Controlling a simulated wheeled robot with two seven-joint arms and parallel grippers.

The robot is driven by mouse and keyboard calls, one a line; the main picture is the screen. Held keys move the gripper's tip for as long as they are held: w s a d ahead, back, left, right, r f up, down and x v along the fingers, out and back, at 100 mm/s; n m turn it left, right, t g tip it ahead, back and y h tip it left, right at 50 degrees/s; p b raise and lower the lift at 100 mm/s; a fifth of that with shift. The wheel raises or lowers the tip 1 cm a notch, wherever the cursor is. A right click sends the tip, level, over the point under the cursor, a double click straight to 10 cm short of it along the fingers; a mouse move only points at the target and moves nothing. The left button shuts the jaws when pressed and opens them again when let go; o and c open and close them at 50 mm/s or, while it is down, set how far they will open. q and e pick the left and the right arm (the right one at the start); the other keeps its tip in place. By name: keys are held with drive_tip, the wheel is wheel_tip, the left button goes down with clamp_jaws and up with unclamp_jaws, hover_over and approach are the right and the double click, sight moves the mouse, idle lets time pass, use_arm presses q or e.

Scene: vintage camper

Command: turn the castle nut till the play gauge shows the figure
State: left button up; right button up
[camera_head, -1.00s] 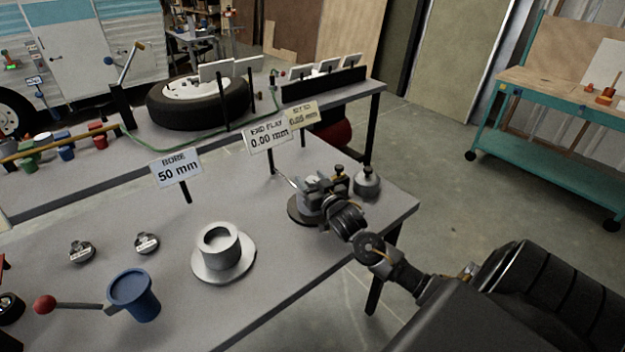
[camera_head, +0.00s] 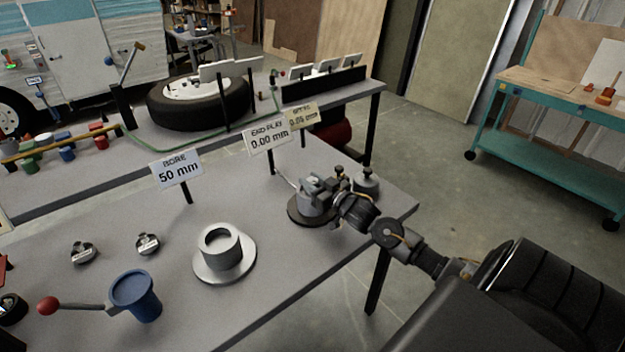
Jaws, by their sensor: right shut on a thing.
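The play gauge sign (camera_head: 268,138) reads END PLAY 0.00 mm. A cream sign (camera_head: 301,116) beside it seems to read SET TO, with a small figure in mm too blurred to be sure of. My right gripper (camera_head: 318,187) is shut at the top of the hub assembly, which stands on a dark round base (camera_head: 299,211) near the bench's right end. The castle nut is hidden between its fingers. My left gripper is not in view.
A grey weight-like piece (camera_head: 366,184) is close right of my gripper.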

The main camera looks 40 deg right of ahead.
drive_tip(key=shift+n+g+y, duration=0.3)
drive_tip(key=shift+n+y, duration=1.1)
drive_tip(key=shift+y, duration=1.1)
drive_tip(key=o, duration=0.9)
drive_tip(key=shift+o, duration=0.2)
drive_tip(key=shift+s+d+f, duration=0.1)
drive_tip(key=shift+s+d, duration=0.1)
drive_tip(key=shift+s, duration=0.3)
drive_tip(key=b+v, duration=0.1)
drive_tip(key=v, duration=0.8)
drive_tip(key=shift+s+r, duration=0.2)
drive_tip(key=shift+s, duration=0.15)
